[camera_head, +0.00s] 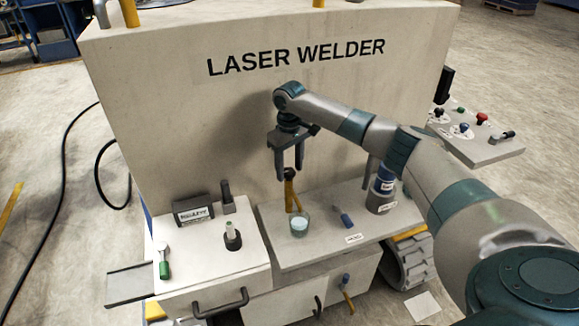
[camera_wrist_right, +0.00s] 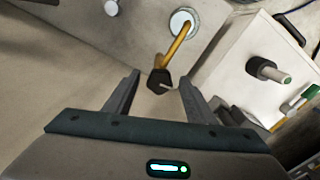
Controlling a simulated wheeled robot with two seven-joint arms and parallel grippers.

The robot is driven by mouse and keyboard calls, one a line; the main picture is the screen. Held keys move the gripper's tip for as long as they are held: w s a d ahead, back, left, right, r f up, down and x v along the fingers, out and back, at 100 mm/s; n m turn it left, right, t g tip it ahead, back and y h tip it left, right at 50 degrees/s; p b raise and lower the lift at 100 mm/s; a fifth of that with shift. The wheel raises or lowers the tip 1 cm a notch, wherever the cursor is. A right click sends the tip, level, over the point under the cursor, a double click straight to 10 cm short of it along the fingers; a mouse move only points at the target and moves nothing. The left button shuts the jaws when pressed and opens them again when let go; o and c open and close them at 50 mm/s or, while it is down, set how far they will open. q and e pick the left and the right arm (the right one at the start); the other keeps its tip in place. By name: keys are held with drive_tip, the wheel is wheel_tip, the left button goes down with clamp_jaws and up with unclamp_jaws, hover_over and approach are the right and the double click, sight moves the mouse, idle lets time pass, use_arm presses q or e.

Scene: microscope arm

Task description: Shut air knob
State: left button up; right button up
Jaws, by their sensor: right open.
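A black knob (camera_head: 290,174) tops a yellow pipe (camera_head: 293,196) that rises against the welder's front wall. No label on it is readable, so I cannot tell for certain that it is the air knob. My right gripper (camera_head: 289,170) is open and points down, its fingertips close above or around the knob. In the right wrist view the black knob (camera_wrist_right: 159,81) shows between the two spread fingers of the right gripper (camera_wrist_right: 160,80), with visible gaps on both sides. My left gripper is not in view.
A blue-handled tool (camera_head: 343,217) and a blue-topped container (camera_head: 382,190) are on the same shelf. A side panel (camera_head: 500,149) with coloured knobs is at right.

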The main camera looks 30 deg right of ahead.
drive_tip(key=shift+c, duration=0.5)
drive_tip(key=c, duration=0.9)
drive_tip(key=shift+r+m+p, duration=0.25)
drive_tip(key=shift+m+p, duration=0.15)
drive_tip(key=shift+p, duration=0.45)
drive_tip(key=shift+c, duration=0.2)
drive_tip(key=shift+f+m+p, duration=0.1)
drive_tip(key=shift+m+p, duration=0.2)
drive_tip(key=shift+p, duration=0.15)
drive_tip(key=shift+f, duration=0.1)
drive_tip(key=o, duration=1)
drive_tip(key=shift+o, duration=0.2)
